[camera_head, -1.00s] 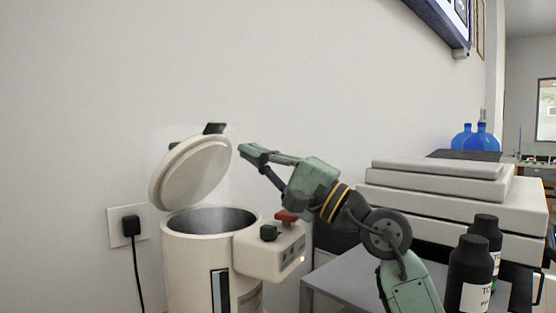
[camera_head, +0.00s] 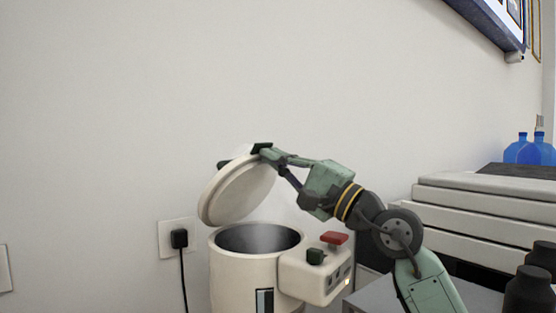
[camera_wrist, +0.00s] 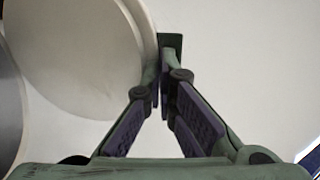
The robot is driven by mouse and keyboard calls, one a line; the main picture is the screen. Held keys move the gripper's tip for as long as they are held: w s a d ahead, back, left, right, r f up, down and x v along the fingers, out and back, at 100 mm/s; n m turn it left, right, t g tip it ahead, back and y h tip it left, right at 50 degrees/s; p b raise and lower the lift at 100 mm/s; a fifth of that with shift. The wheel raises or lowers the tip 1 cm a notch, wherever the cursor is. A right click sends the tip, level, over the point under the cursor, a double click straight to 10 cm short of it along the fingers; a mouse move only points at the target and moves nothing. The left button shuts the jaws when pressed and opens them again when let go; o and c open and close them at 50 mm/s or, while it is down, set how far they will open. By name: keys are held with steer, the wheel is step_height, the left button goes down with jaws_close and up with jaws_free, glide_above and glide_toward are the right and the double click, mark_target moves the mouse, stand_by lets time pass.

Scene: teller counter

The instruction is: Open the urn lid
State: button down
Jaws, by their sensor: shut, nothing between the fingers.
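The cream urn (camera_head: 243,270) stands against the wall with its round mouth (camera_head: 258,239) uncovered and what looks like steam above it. Its lid (camera_head: 238,192) is tilted up and back over the left side of the mouth, underside facing right. My gripper (camera_head: 266,153) is shut with its tips at the dark tab at the lid's top edge. In the wrist view, the lid (camera_wrist: 80,50) fills the upper left and the closed fingertips (camera_wrist: 168,52) lie at its right edge. Whether they touch it is hard to tell.
The urn's control box has a red button (camera_head: 334,238) and a dark green knob (camera_head: 316,257). A black plug (camera_head: 179,238) sits in the wall socket on the left. A pale stacked machine (camera_head: 480,208) and dark bottles (camera_head: 530,290) stand at the right.

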steer(key=w+a+r+h+p, duration=0.1)
steer(key=a+r+g+h+p, duration=0.1)
steer(key=p, duration=0.1)
steer(key=w+a+r+p, duration=0.1)
steer(key=r+p, duration=0.1)
steer(key=shift+w+a+h, duration=0.3)
steer(key=shift+a+h, duration=0.05)
steer(key=shift+h, duration=0.05)
steer(key=shift+g+h, duration=0.9)
steer(key=w+a+p, duration=0.2)
steer(key=a, duration=0.1)
steer(key=shift+w+a+r+p, duration=0.1)
steer(key=shift+w+r+p, duration=0.15)
steer(key=shift+r+p, duration=0.15)
steer(key=shift+x, duration=0.95)
steer(key=shift+r, duration=0.1)
